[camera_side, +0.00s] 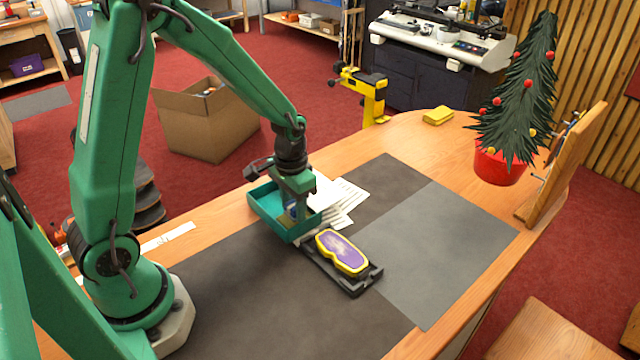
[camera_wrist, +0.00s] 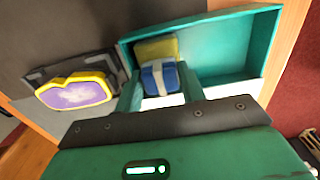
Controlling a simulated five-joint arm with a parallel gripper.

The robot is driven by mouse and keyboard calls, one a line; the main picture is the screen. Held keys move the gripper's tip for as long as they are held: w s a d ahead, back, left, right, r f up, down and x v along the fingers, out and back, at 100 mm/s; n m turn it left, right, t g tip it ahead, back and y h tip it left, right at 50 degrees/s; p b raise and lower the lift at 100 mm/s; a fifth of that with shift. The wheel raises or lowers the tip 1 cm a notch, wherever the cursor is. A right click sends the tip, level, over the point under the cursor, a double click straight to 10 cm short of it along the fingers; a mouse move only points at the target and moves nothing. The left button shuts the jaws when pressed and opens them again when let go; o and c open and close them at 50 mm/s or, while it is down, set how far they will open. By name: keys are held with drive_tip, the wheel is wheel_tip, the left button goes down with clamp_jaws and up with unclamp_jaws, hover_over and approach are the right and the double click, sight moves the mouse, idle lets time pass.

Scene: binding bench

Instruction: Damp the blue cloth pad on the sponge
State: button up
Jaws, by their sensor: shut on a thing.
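My gripper (camera_side: 294,208) reaches down into a teal tray (camera_side: 265,209) and is shut on the blue cloth pad (camera_wrist: 170,76), which has a pale band across it. In the wrist view the pad sits between both fingers, inside the tray (camera_wrist: 262,45). A yellow block (camera_wrist: 157,47), which looks like a sponge, is in the tray just beyond the pad. I cannot tell whether the pad touches it or is above it. In the side view my fingers hide most of the pad and this block.
A purple-topped, yellow-edged piece (camera_side: 342,251) rests on a dark holder (camera_side: 355,287) beside the tray. White papers (camera_side: 342,200) lie behind the tray. A yellow block (camera_side: 438,116), a small potted tree (camera_side: 500,165) and a wooden upright board (camera_side: 566,160) stand farther right. The grey mat (camera_side: 440,240) is clear.

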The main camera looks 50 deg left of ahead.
sight(294, 205)
drive_tip(key=shift+r, duration=3.25)
drive_tip(key=shift+w+d+r, duration=0.15)
drive_tip(key=shift+w+r, duration=0.2)
drive_tip(key=shift+r, duration=0.15)
drive_tip(key=w+d+r, duration=0.2)
drive_tip(key=w+r, duration=0.1)
drive_tip(key=r, duration=0.5)
drive_tip(key=shift+w+d, duration=0.15)
drive_tip(key=shift+d, duration=0.1)
